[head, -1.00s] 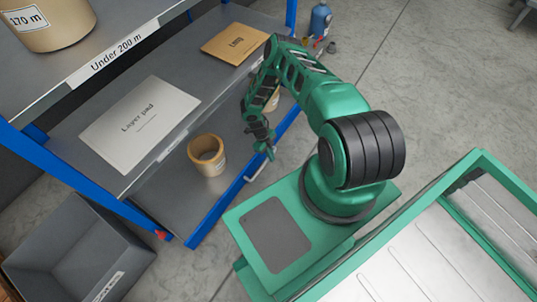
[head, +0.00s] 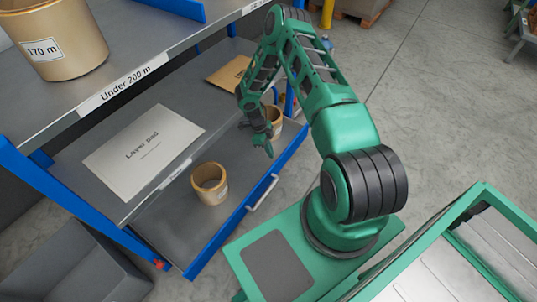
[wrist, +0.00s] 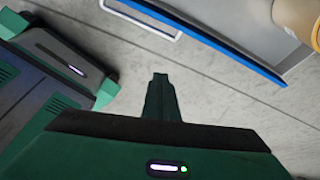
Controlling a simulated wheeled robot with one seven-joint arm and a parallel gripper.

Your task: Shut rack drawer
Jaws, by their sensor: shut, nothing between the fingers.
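The rack drawer (head: 214,247) is the low grey tray with a blue front. It stands pulled out under the rack's middle shelf. Its pale bar handle (head: 262,193) is on the outer face of the front; the handle (wrist: 150,20) and blue front (wrist: 215,42) also show in the wrist view. Two tan rolls, one nearer (head: 209,186) and one farther (head: 274,122), stand in the drawer. My gripper (head: 268,152) is shut and empty, pointing down beyond the handle in the head view. In the wrist view its fingertips (wrist: 160,77) show against the floor, apart from the handle.
A layer pad sheet (head: 145,150) and a brown envelope (head: 230,73) lie on the shelf above the drawer. A large roll (head: 62,45) stands on the upper shelf. A grey bin (head: 60,262) is at lower left. Open floor (head: 430,110) lies to the right.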

